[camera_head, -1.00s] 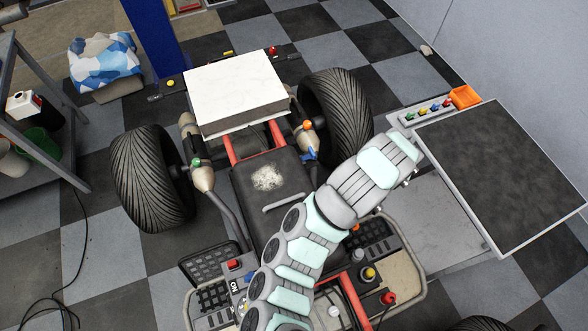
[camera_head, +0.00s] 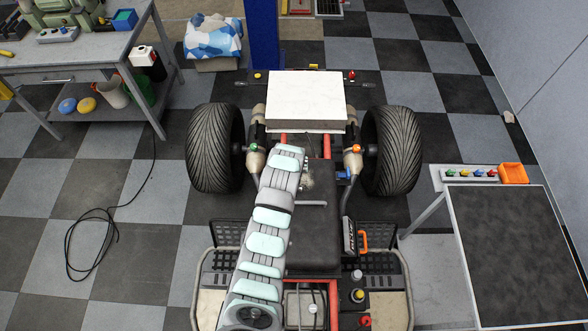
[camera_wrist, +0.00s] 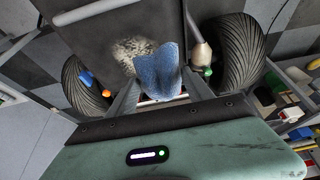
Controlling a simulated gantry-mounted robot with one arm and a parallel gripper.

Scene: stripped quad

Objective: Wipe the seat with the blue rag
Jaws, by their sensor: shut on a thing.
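The seat (camera_head: 315,240) is a black pad on the stripped quad, with a pale dusty patch (camera_head: 308,180) near its far end, partly covered by my arm. In the wrist view the seat (camera_wrist: 85,25) shows the same patch (camera_wrist: 128,52). My gripper (camera_wrist: 160,85) is shut on the blue rag (camera_wrist: 157,70), which sticks out between its fingers. The rag is just beside the patch, partly overlapping it in the wrist view; I cannot tell whether it touches the seat. In the head view my arm hides the rag and the gripper's fingers.
A grab bar (camera_head: 310,203) crosses the seat. A white box-like block (camera_head: 305,97) sits beyond it, between two tyres (camera_head: 215,148) (camera_head: 391,150). A dark-topped table (camera_head: 520,250) stands at right, a workbench (camera_head: 75,62) at back left. A cable (camera_head: 92,240) lies on the floor.

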